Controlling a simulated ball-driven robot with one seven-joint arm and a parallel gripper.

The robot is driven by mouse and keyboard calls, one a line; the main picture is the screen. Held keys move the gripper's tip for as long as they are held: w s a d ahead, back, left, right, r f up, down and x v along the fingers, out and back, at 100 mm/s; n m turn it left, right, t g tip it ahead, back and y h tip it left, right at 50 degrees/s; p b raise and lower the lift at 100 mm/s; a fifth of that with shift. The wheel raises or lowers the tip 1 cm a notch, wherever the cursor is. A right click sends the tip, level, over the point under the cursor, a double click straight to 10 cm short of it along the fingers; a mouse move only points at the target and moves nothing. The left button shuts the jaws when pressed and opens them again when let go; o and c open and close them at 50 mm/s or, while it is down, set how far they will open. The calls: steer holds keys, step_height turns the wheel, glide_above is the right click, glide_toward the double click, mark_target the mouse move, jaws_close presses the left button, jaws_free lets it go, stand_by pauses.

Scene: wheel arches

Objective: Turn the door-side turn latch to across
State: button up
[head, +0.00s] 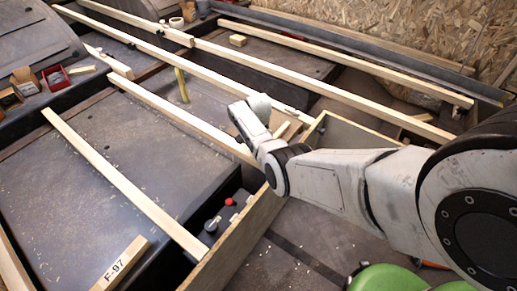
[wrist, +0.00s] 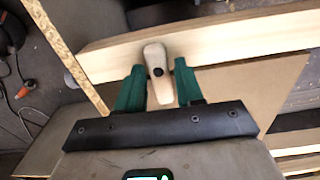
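The turn latch (wrist: 156,58) is a small pale wooden bar with a dark pivot in its middle, seen in the wrist view. It points up and down in the picture, crossing the lower edge of a pale wooden batten (wrist: 230,40). My gripper (wrist: 160,70) has its two green fingers on either side of the latch. The right finger shows a small gap to it; I cannot tell whether the left finger touches. In the head view my arm's end is over the battens, and the fingers and latch cannot be made out there.
A plywood panel (wrist: 240,82) lies below the batten in the wrist view. In the head view, long battens (head: 125,185) run over dark panels, a control box with a red button (head: 229,201) stands near the plywood edge, and small boxes (head: 56,77) sit at far left.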

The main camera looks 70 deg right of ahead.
steer(key=shift+o, duration=0.9)
steer(key=shift+a, duration=0.1)
step_height(320, 180, up, 11)
steer(key=p, duration=0.4)
steer(key=shift+f, duration=0.15)
